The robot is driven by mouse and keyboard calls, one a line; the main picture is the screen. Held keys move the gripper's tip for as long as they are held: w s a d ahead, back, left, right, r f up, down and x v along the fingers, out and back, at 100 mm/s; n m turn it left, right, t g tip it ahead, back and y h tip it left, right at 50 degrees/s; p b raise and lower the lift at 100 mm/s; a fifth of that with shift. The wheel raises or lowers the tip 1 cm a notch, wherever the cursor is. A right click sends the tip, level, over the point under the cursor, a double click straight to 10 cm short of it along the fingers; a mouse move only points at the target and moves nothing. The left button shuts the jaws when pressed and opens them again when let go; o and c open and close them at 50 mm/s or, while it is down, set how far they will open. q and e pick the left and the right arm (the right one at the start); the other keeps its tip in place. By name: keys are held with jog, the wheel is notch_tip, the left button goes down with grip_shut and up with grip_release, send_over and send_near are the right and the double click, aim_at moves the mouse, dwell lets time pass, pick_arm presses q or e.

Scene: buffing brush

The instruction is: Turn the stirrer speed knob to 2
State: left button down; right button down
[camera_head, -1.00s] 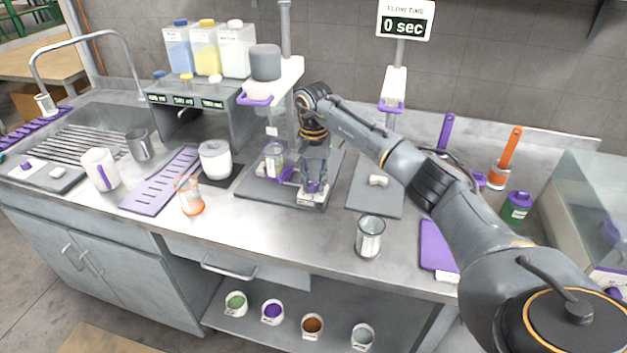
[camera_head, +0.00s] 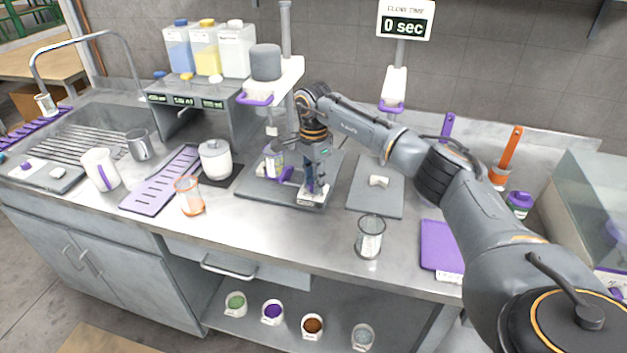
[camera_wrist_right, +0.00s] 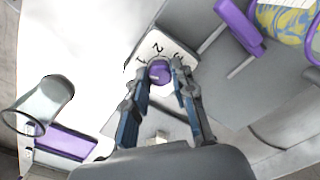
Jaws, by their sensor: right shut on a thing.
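The purple stirrer speed knob (camera_wrist_right: 159,74) sits on a white dial plate (camera_wrist_right: 172,46) with the numbers 1, 2 and 3 in the right wrist view. My right gripper (camera_wrist_right: 160,68) is shut on the knob, one finger on each side. In the head view my right gripper (camera_head: 313,186) points down at the front right corner of the stirrer base (camera_head: 262,190) and mostly hides the knob. Which number the knob points to is hard to tell. A beaker (camera_head: 274,161) stands on the stirrer base. My left gripper is not in view.
A clear glass (camera_head: 370,238) stands on the counter to the right of the stirrer. A grey plate with a small white piece (camera_head: 378,181) lies behind it. A purple mat (camera_head: 441,245) lies farther right. An orange-rimmed beaker (camera_head: 188,197) stands left.

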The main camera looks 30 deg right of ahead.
jog(key=m, duration=0.3)
jog(key=shift+m, duration=0.4)
jog(key=m, duration=0.3)
jog(key=shift+m, duration=0.3)
jog(key=m+p, duration=0.1)
jog(key=m, duration=0.2)
jog(key=shift+m, duration=2.2)
jog(key=c, duration=1.1)
grip_release()
